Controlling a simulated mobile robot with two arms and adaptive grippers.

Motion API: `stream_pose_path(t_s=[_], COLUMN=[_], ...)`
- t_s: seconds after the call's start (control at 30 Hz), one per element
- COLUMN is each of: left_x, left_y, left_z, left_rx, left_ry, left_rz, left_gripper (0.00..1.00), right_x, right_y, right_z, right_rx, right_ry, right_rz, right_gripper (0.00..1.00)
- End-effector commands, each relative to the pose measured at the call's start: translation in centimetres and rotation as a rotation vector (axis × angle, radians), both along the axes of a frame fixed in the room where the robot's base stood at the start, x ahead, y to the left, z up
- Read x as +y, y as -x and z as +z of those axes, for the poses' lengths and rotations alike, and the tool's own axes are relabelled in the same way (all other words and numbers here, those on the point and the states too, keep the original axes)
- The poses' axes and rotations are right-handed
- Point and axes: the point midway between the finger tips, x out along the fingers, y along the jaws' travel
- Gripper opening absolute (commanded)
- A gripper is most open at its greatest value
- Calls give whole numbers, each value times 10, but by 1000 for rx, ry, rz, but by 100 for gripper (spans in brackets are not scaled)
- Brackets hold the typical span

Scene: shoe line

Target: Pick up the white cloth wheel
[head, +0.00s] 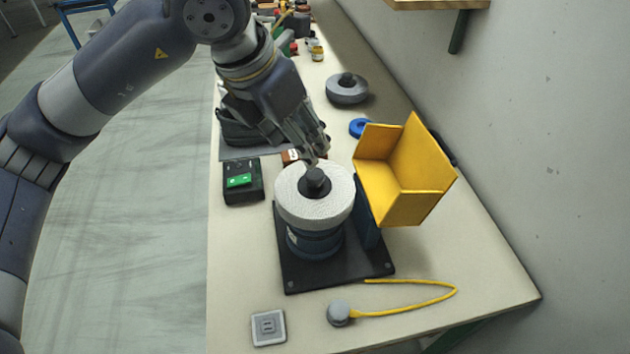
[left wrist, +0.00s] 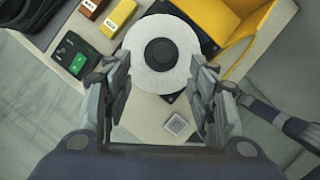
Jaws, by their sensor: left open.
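The white cloth wheel (head: 314,206) lies flat on a blue motor stand, with a dark hub (head: 315,182) at its centre. It also shows in the left wrist view (left wrist: 145,66), just beyond the fingertips. My left gripper (head: 316,160) is above the wheel's far edge, reaching down from the upper left. In the left wrist view my left gripper (left wrist: 162,72) is open and empty, one finger toward each side of the wheel. Whether a fingertip touches the wheel I cannot tell. My right gripper is not in view.
A yellow guard (head: 405,175) stands close on the wheel's right. A black control box with a green switch (head: 241,181) is on the left. A grey wheel (head: 347,90) lies farther back. A yellow cable (head: 430,298) and a grey switch plate (head: 268,327) lie in front.

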Motion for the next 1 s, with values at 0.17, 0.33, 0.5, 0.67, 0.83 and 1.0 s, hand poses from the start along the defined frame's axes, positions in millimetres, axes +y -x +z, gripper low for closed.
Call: stream_pose_path(t_s=[0.17,0.33,0.5,0.67,0.83,1.0], left_x=[-7,-12,-15,-19,-24,-25], left_y=[-6,-13,-15,-18,-23,-25], left_z=[-25,-44,-54,-74,-94,-98], left_rx=[4,3,5,6,5,1], left_ry=[-3,-1,0,-1,1,1], left_rz=[-3,-1,-2,-2,-1,-1], left_gripper=[52,52,52,52,52,52], right_x=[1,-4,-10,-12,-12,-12], right_y=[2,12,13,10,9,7], right_z=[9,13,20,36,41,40], right_rx=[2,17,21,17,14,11], right_ry=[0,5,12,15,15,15], right_rz=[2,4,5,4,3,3], right_gripper=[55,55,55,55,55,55])
